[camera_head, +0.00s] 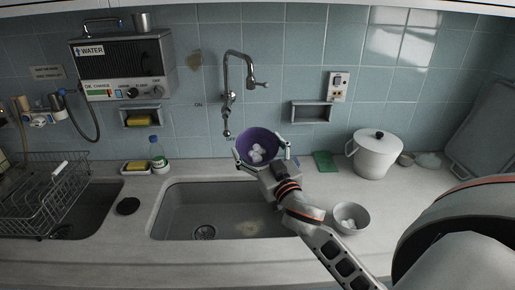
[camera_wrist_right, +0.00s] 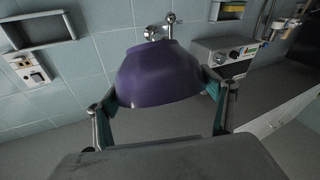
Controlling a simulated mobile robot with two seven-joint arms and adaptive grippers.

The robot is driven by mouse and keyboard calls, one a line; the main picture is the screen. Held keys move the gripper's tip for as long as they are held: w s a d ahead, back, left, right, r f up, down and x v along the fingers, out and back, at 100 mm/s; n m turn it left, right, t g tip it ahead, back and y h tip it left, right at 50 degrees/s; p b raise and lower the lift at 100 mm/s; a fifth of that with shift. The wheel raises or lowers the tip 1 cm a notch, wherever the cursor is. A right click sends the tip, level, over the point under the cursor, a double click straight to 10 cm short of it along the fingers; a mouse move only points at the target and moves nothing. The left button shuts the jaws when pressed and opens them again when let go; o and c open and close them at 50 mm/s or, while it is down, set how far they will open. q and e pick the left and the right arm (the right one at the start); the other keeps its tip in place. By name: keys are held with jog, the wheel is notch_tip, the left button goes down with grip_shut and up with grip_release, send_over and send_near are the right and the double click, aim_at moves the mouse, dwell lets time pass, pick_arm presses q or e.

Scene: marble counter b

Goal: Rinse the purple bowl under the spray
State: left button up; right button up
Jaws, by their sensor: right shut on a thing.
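The purple bowl (camera_head: 253,135) is held off the counter near the back of the sink, its opening facing up toward my head camera. My right gripper (camera_head: 263,160) is shut on the bowl, with a finger at each side. The right wrist view shows the bowl's purple outside (camera_wrist_right: 158,75) between the fingers (camera_wrist_right: 163,90). No water stream is visible. My left gripper is not in view.
The sink basin (camera_head: 180,205) is empty below. A grey bowl (camera_head: 361,226) with white pieces stands right of it. A white lidded pot (camera_head: 376,160) is further back.

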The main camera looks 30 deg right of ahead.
aim_at(257, 142)
jog(key=shift+f, duration=0.2)
jog(key=shift+w+d+f, duration=0.2)
jog(key=shift+w+d, duration=0.2)
jog(key=shift+w, duration=0.35)
jog(key=shift+w+d+f, duration=0.2)
jog(key=shift+w+d, duration=0.2)
jog(key=shift+w, duration=0.35)
jog(key=shift+w+d+f+b, duration=0.15)
jog(key=shift+w+d+b, duration=0.25)
jog(key=shift+w, duration=0.25)
jog(key=shift+w+d+f+b, duration=0.15)
jog(key=shift+w+d+b, duration=0.2)
jog(key=shift+w, duration=0.3)
jog(key=shift+w+d+f+b, duration=0.1)
jog(key=shift+w+d+b, duration=0.2)
jog(key=shift+w, duration=0.3)
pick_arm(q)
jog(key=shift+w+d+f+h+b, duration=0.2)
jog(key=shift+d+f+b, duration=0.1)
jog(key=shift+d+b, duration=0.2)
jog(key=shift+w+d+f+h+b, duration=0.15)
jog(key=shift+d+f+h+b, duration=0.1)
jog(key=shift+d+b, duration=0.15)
pick_arm(e)
jog(key=w+d+f, duration=0.1)
jog(key=w+d, duration=0.2)
jog(key=w, duration=0.2)
jog(key=shift+w, duration=0.15)
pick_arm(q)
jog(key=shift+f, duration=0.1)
